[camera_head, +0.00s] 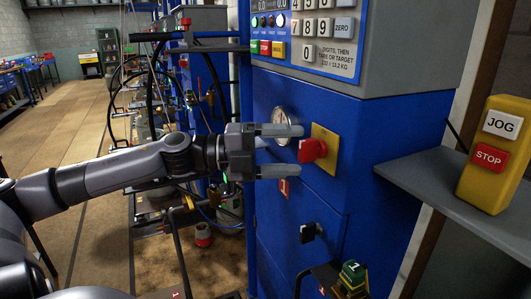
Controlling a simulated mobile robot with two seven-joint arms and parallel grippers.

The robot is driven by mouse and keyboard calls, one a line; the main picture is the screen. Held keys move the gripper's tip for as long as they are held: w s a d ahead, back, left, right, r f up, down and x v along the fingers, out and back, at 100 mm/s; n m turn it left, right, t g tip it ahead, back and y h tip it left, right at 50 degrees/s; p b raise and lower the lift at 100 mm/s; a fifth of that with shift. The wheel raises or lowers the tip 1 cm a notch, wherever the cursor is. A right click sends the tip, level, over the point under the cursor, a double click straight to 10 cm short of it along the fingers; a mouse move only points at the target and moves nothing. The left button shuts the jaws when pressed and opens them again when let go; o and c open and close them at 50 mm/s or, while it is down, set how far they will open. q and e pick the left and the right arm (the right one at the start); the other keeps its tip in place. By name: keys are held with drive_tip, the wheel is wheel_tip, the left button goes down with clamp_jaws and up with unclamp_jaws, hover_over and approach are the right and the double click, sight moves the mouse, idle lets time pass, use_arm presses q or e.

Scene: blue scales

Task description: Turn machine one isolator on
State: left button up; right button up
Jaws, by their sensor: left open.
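The isolator is a red rotary knob (313,150) on a yellow plate (325,148), set on the front of the blue machine cabinet (350,122). A red label with a 1 (284,188) is below and left of it. My left gripper (282,151) comes in from the left. Its two grey fingers are spread, one above the other, with the tips just left of the red knob. Nothing is between the fingers except a view of the cabinet. I cannot tell whether the tips touch the knob. My right gripper does not show.
A round gauge (281,118) sits behind the upper finger. A black switch (309,232) is lower on the cabinet. A grey shelf (420,185) juts out right, with a yellow JOG/STOP box (494,150). A keypad panel (308,35) is above. Floor is open at left.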

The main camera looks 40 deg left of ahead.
use_arm(q)
drive_tip(key=p+v, duration=0.1)
drive_tip(key=v, duration=0.2)
drive_tip(key=shift+s+a, duration=0.25)
idle(0.7)
